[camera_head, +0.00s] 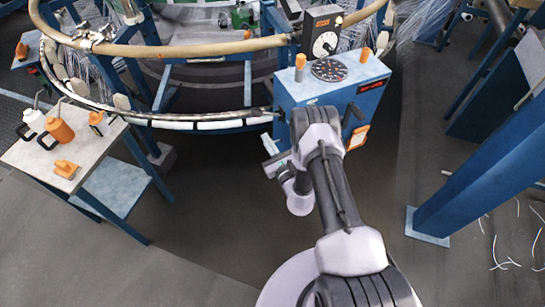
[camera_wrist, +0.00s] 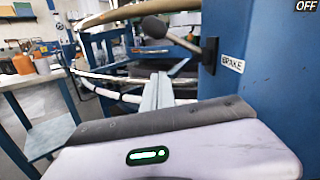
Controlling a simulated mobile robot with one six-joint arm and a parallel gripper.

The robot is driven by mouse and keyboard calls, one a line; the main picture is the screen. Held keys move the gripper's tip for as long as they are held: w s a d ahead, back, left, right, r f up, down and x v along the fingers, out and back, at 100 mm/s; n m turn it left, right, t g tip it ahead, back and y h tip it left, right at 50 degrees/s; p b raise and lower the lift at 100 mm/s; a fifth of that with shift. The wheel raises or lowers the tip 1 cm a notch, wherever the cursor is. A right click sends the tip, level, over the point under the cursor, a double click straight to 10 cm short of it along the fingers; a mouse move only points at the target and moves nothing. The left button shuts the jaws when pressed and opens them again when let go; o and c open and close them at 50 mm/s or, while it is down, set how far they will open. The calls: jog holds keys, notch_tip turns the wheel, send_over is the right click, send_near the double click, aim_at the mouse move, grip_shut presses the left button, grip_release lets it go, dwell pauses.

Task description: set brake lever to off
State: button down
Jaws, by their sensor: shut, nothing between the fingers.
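The brake lever (camera_wrist: 182,37) sticks out to the left from a dark bracket on the blue panel in the wrist view. It has a rounded dark knob (camera_wrist: 154,27) at its free end. A white BRAKE label (camera_wrist: 232,63) sits below and right of the bracket, and OFF lettering (camera_wrist: 306,6) shows at the top right corner. My gripper (camera_wrist: 163,80) is shut and empty, below the lever and apart from it in the picture. In the head view my gripper (camera_head: 268,143) is beside the lower left of the blue control box (camera_head: 325,92); I cannot make out the brake lever there.
The loom's curved rings (camera_head: 190,50) run behind and left of the box. A side table (camera_head: 90,155) at left holds bottles and an orange block. A black crank-like handle (camera_head: 353,115) is on the box's right. A blue post (camera_head: 470,185) stands at right. Floor between is clear.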

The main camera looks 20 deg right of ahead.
jog(key=s+d+p, duration=0.1)
jog(key=s+p, duration=0.1)
jog(key=s, duration=0.4)
jog(key=shift+s+d+f, duration=0.2)
jog(key=shift+s+d, duration=0.1)
